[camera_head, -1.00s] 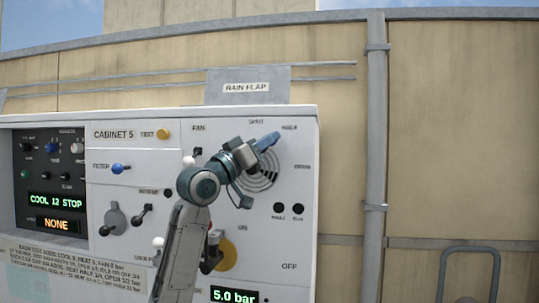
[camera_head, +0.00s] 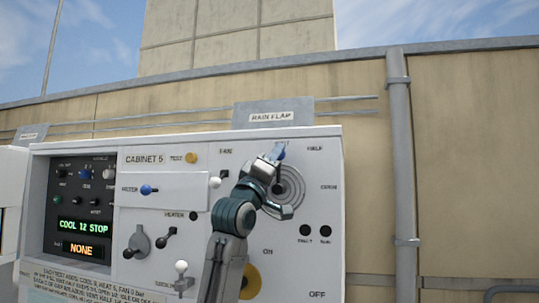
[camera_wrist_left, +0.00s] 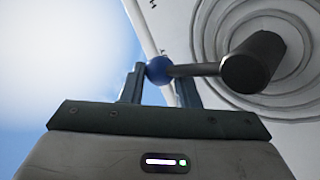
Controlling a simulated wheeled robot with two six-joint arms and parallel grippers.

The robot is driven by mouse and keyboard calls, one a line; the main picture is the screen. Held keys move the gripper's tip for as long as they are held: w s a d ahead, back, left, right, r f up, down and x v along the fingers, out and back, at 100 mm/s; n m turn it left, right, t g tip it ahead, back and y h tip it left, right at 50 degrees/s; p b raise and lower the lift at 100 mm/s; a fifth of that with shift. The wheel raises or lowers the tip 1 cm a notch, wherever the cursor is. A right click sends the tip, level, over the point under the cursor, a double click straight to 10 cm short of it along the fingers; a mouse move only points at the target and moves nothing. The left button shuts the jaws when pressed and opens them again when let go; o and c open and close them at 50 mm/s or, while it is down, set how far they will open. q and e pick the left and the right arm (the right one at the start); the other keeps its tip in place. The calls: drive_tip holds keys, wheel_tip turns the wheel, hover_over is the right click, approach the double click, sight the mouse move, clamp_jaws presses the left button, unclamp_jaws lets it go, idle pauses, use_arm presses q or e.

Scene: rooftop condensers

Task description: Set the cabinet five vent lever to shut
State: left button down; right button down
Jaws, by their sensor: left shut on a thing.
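The cabinet five vent lever has a blue ball knob (camera_wrist_left: 158,70) on a dark rod that runs to a thick black hub (camera_wrist_left: 253,62). The hub stands in front of a ringed round vent (camera_head: 291,188) on the cabinet's white panel. My left gripper (camera_head: 275,153) is shut on the knob above the vent's middle. The lever points roughly straight up; "HALF" shows to the upper right of it and "OPEN" to the right. My arm covers the vent's left part. My right gripper is not in view.
The white Cabinet 5 (camera_head: 330,230) carries other controls close by: a white fan knob (camera_head: 215,182), a blue knob (camera_head: 146,190) and a yellow disc (camera_head: 251,281) behind my arm. A grey rain flap plate (camera_head: 272,114) stands above. A vertical pipe (camera_head: 402,170) runs at the right.

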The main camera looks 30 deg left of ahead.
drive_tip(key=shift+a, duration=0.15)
use_arm(q)
drive_tip(key=c, duration=1.3)
unclamp_jaws()
drive_tip(key=shift+o, duration=1)
drive_tip(key=shift+s+a, duration=0.1)
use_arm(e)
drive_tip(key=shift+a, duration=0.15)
use_arm(q)
drive_tip(key=b+v, duration=0.5)
drive_tip(key=v, duration=0.6)
drive_tip(key=shift+b, duration=0.35)
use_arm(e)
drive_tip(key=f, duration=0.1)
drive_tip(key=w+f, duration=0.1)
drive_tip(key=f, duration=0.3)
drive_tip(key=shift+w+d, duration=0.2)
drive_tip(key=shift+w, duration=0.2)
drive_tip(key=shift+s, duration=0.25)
